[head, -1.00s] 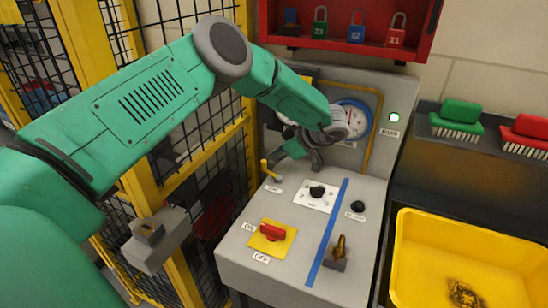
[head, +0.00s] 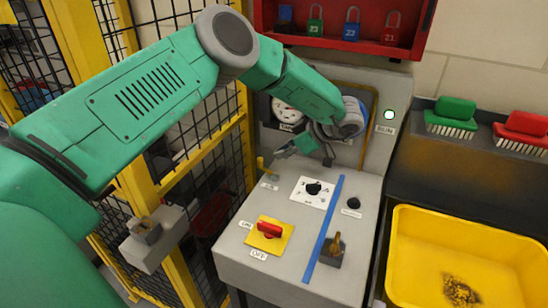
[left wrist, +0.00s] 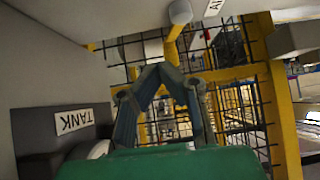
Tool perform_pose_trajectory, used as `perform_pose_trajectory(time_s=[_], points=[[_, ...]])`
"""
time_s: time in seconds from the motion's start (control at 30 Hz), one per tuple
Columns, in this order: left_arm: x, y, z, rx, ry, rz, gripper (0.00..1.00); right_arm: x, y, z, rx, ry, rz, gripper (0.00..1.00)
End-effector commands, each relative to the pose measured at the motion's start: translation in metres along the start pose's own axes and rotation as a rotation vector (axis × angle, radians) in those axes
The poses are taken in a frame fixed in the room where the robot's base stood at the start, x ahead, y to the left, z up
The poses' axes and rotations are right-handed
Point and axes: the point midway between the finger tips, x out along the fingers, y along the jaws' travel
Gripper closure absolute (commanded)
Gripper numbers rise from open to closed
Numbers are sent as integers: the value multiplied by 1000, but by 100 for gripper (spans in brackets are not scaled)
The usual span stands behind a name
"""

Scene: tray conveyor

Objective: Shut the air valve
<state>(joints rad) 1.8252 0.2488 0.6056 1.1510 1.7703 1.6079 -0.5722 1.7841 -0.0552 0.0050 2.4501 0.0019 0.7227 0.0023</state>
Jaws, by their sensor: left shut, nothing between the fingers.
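The air valve has a small yellow handle (head: 262,164) at the back left of the grey console's top, tilted upward in the head view. In the left wrist view the yellow handle (left wrist: 177,20) shows at the top, beside a partly cut-off label starting "AI". My left gripper (head: 281,153) is shut and empty, just behind and right of the handle in the head view. Its fingertips (left wrist: 158,72) meet in the left wrist view, with a gap visible between them and the handle. My right gripper is not in view.
The console (head: 235,258) also carries a black knob (head: 313,188), a red switch (head: 269,230) on a yellow plate and a brass toggle (head: 335,243). A gauge (head: 287,110) is on the back panel. A yellow-framed mesh fence (head: 225,135) stands close on the left.

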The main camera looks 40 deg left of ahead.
Motion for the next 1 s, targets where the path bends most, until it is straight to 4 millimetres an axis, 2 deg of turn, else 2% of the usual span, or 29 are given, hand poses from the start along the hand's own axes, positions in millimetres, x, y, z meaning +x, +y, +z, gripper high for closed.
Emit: perform_pose_trajectory(time_s=[0.03,0.2,0.4,0.57,1.0], points=[[-13,1,0,-2,-1,3,100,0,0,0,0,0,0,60],[-48,1,1,-2,0,1,100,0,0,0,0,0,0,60],[-75,1,1,-2,0,-1,100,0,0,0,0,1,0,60],[-82,1,1,-1,1,-2,100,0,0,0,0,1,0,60],[-82,1,1,-1,0,-2,100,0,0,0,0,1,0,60]])
